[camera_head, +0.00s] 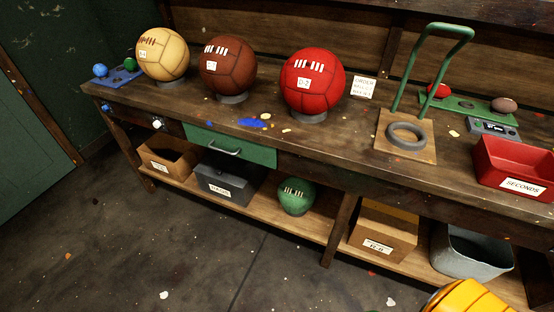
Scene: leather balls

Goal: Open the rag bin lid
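A dark grey box (222,180) with a white label stands on the lower shelf, below the green drawer. The label is too small to read for certain, but this box looks like the rag bin. Its flat top looks shut, and part of it lies in the shade of the bench. None of my gripper fingers show. A yellow-orange part at the bottom right edge looks like part of my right arm, well apart from the box.
The bench top (270,115) overhangs the shelf. A cardboard box (168,158) stands left of the dark box and a green ball (296,196) right of it. Another cardboard box (383,232) and a metal bucket (470,253) stand further right. The floor in front is clear.

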